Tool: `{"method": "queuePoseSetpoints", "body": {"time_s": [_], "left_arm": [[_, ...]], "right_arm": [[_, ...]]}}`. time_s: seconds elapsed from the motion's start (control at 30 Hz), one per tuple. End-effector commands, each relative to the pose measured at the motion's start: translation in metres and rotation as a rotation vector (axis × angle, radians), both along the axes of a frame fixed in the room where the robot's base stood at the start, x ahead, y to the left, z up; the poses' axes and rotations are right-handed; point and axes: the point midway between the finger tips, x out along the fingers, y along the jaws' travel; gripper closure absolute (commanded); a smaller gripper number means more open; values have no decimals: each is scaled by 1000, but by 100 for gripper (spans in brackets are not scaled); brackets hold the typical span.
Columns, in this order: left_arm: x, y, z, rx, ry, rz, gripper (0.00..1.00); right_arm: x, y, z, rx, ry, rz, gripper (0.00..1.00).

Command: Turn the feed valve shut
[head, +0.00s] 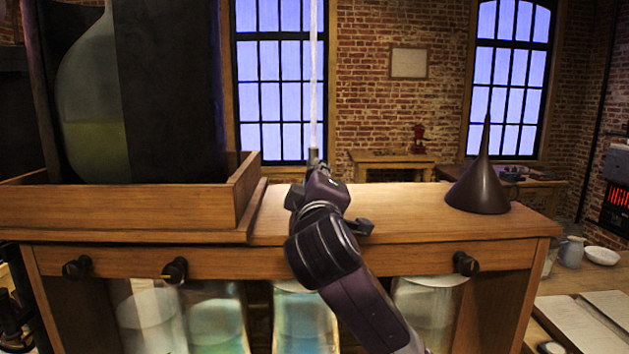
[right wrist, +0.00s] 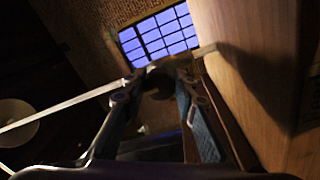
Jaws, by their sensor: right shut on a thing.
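My right gripper (head: 316,165) reaches up over the wooden stand's top to the foot of a thin pale upright tube (head: 313,80). In the right wrist view its two fingers (right wrist: 157,92) are closed on a dark rounded piece on the tube line, which I take to be the feed valve (right wrist: 160,84). The pale tube (right wrist: 65,108) runs off to the left there. The fingers hide most of the valve, and its turn position cannot be told. My left gripper is not in view.
A glass flask (head: 92,110) with yellowish liquid stands in a wooden tray (head: 120,207) at left. A dark funnel (head: 480,185) stands on the stand's top (head: 405,210) at right. Dark knobs (head: 175,270) line its front, with several glass jars (head: 217,320) below.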

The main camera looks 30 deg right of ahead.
Motion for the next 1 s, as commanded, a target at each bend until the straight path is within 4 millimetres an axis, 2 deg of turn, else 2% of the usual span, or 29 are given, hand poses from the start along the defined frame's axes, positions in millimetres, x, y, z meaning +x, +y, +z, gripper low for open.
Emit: {"method": "queuePoseSetpoints", "body": {"time_s": [0.57,0.6,0.73,1.0], "left_arm": [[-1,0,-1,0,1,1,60],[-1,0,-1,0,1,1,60],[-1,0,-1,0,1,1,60],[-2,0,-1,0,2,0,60]], "right_arm": [[1,1,-4,32,-9,1,98],[1,1,-4,31,-9,1,72],[1,1,-3,30,-11,1,57],[0,0,-1,29,-14,1,56]]}}
